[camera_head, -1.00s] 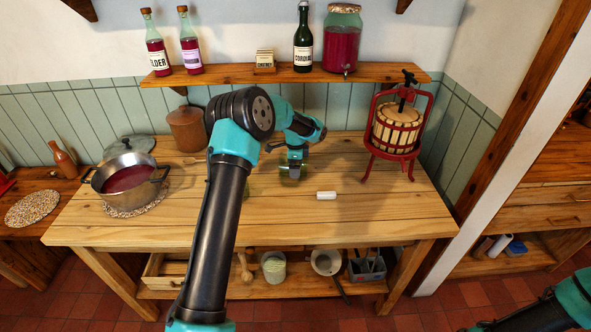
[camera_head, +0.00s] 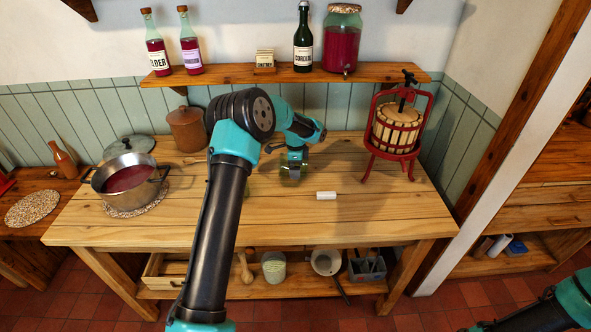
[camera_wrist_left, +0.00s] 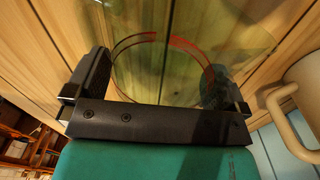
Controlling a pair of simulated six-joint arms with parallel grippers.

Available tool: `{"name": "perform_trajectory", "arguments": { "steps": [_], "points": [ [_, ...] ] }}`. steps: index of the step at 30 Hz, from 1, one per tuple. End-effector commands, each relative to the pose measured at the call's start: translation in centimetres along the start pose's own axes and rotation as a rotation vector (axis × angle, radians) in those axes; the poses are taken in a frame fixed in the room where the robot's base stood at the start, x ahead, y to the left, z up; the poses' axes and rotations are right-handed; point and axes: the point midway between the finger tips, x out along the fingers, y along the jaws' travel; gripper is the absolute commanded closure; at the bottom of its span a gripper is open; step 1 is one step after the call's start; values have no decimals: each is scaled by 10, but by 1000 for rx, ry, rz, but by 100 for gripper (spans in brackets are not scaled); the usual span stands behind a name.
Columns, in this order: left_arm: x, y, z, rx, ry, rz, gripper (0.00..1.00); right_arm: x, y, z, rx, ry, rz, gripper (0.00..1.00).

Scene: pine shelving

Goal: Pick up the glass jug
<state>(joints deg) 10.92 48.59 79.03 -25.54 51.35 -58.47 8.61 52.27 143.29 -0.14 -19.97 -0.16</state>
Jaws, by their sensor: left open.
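The glass jug (camera_head: 295,174) is clear with a greenish tint and stands on the wooden table, mostly hidden by my left gripper (camera_head: 294,164) in the head view. In the left wrist view the jug (camera_wrist_left: 165,62) shows as a see-through round shape with red glints on its rim. My left gripper (camera_wrist_left: 160,82) is open there, with one dark finger on each side of the glass. I cannot tell whether the fingers touch it. My right arm shows only at the lower right corner of the head view; its gripper is out of frame.
A white cylinder (camera_head: 326,195) lies right of the jug. A red fruit press (camera_head: 395,130) stands at the right, a steel pot (camera_head: 128,178) and brown crock (camera_head: 186,130) at the left. A bottle shelf (camera_head: 225,76) hangs behind. The front tabletop is clear.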

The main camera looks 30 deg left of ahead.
Motion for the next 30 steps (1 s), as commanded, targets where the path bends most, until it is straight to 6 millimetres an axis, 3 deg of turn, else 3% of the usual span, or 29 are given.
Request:
{"name": "perform_trajectory", "arguments": {
  "steps": [5,23,30],
  "points": [
    [0,0,0,0,0,0,0,0,0,0,0,0,0,57],
    [-1,0,0,0,0,-1,56,0,0,0,0,0,0,57],
    [-2,0,0,0,0,-2,58,0,0,0,0,0,0,57]
  ]
}}
